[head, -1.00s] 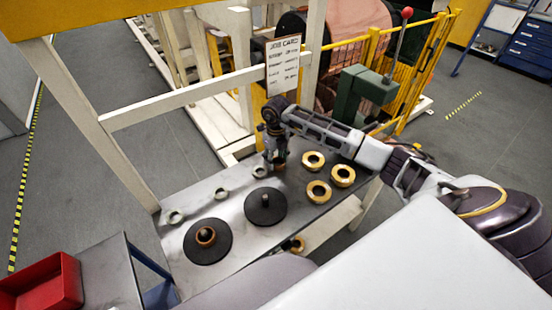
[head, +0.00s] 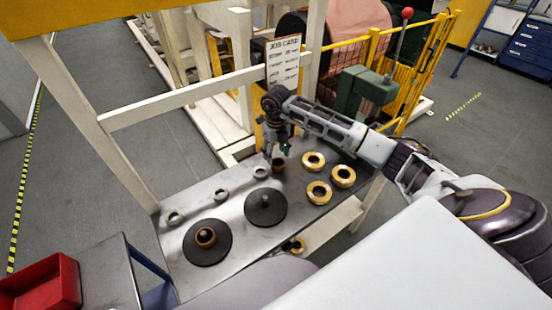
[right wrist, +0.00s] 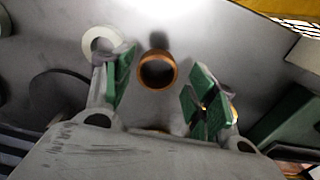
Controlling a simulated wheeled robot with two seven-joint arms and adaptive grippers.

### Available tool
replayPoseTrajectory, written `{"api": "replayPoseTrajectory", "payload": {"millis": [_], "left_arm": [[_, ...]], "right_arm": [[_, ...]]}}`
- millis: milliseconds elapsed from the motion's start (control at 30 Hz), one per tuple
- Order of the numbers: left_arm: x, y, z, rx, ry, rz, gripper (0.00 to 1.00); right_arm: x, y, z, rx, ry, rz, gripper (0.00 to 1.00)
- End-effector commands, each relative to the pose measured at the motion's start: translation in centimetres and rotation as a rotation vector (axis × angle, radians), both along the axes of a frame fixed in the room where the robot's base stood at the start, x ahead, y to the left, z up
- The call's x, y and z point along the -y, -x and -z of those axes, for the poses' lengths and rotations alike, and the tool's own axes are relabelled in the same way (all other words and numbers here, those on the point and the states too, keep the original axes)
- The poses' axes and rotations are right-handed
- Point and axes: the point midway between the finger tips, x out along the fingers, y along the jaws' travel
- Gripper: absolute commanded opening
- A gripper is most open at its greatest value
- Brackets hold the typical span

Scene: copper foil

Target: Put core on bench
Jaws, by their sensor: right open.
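A brown, hollow core (head: 278,166) stands on the grey metal bench (head: 236,243), toward its far side. In the right wrist view the core (right wrist: 157,70) appears as an orange-brown ring between the green finger pads. My right gripper (head: 277,150) is open just above and behind the core, and a gap shows on both sides of it. My left gripper is not in view.
A black disc with a post (head: 266,207) and another black disc holding a brown core (head: 207,241) are on the bench. Yellow rolls (head: 318,191) lie at right, and several small pale rings (head: 175,217) line the left edge. A white post frame (head: 120,160) borders the bench.

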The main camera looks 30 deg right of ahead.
Motion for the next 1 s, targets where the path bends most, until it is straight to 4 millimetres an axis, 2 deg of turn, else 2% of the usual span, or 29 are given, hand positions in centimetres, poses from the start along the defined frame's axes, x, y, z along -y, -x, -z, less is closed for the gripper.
{"api": "replayPoseTrajectory", "payload": {"millis": [300, 533, 733, 1000], "left_arm": [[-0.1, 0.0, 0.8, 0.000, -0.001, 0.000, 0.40], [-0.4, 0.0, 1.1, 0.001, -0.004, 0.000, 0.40], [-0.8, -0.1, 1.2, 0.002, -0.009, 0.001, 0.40], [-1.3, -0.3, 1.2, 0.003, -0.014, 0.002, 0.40]], "right_arm": [[0.0, -0.1, -4.6, 0.004, 0.000, 0.000, 0.57], [0.0, -0.1, -7.3, 0.002, 0.000, 0.001, 0.57], [0.0, 0.0, -8.4, 0.000, -0.001, 0.000, 0.57], [0.0, 0.0, -8.6, 0.000, -0.001, 0.000, 0.57]]}}
